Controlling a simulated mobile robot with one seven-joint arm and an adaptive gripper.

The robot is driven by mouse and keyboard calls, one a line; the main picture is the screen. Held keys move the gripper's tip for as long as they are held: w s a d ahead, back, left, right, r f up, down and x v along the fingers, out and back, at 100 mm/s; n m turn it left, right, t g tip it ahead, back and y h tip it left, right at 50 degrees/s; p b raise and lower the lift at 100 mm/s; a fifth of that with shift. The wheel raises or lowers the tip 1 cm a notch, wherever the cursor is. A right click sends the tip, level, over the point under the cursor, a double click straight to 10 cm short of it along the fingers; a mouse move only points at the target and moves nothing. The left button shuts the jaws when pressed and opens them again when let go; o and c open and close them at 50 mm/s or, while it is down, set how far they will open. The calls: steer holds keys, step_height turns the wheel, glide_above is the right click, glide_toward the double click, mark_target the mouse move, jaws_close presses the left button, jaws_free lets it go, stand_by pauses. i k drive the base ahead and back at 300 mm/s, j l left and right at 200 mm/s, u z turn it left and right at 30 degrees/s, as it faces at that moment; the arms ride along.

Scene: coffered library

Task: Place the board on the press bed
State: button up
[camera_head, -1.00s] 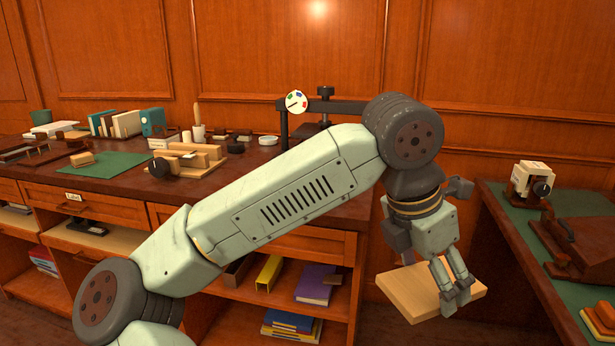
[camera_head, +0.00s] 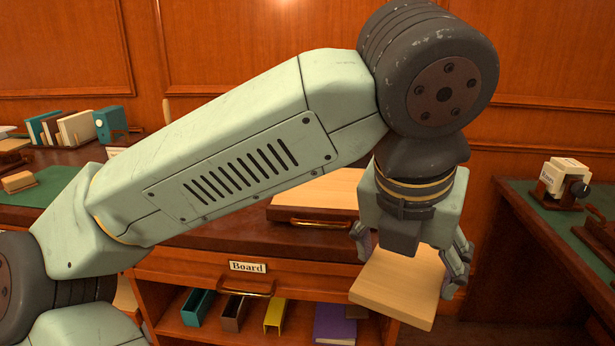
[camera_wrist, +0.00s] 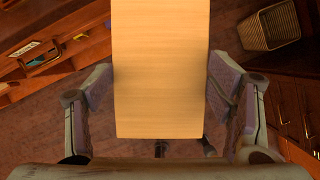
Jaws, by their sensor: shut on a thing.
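A pale wooden board (camera_head: 393,291) is gripped between the fingers of my gripper (camera_head: 411,258) and hangs in the air in front of the cabinet. In the wrist view the board (camera_wrist: 161,70) runs away from me, with a finger against each long side. My arm hides part of the counter, and the press's upright parts do not show.
A drawer labelled "Board" (camera_head: 247,267) is below the counter, above an open shelf with coloured trays and a purple book (camera_head: 335,324). A green-topped desk (camera_head: 548,214) with a small device (camera_head: 563,180) stands at the right. Books (camera_head: 75,128) stand at the far left.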

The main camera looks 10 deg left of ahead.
mark_target(327, 186)
steer(key=i+j, duration=0.25)
steer(key=j, duration=0.15)
steer(key=i+j, duration=0.25)
steer(key=j, duration=0.2)
steer(key=i+j, duration=0.25)
steer(key=j, duration=0.15)
